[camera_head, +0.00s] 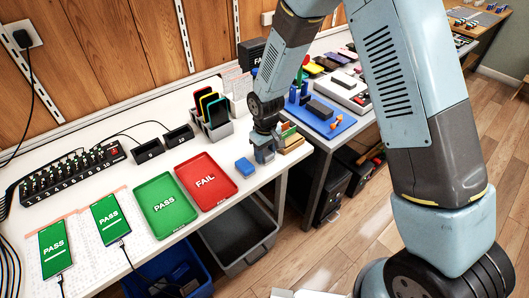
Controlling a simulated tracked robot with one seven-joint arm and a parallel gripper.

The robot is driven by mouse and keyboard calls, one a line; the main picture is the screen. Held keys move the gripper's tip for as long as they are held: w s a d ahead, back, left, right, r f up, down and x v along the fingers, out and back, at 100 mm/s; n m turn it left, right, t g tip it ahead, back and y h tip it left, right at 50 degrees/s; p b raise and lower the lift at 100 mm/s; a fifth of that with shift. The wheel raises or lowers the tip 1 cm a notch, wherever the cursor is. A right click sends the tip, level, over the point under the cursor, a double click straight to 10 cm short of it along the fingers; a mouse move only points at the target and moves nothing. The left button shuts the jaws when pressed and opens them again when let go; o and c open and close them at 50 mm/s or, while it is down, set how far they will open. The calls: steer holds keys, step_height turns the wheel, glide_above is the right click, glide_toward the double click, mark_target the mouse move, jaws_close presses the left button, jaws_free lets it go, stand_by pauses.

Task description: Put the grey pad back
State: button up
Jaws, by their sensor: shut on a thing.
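My gripper (263,153) points down low over the right end of the white table, beside a small wooden holder (296,149). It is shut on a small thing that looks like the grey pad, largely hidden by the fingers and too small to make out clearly. The wooden holder is just right of the gripper, partly behind it, and a green piece (288,130) shows in it. Whether the held pad touches the holder or the table cannot be told.
A blue block (245,167) lies just left of my gripper. The red FAIL tray (206,181) and green PASS tray (163,205) lie further left. A phone rack (213,125) stands behind. The table's front edge is close to the gripper.

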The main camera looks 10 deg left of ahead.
steer(key=o, duration=1.1)
steer(key=shift+s+f, duration=0.1)
steer(key=shift+f, duration=0.1)
steer(key=shift+c, duration=0.2)
steer(key=shift+o, duration=0.3)
steer(key=shift+s, duration=0.1)
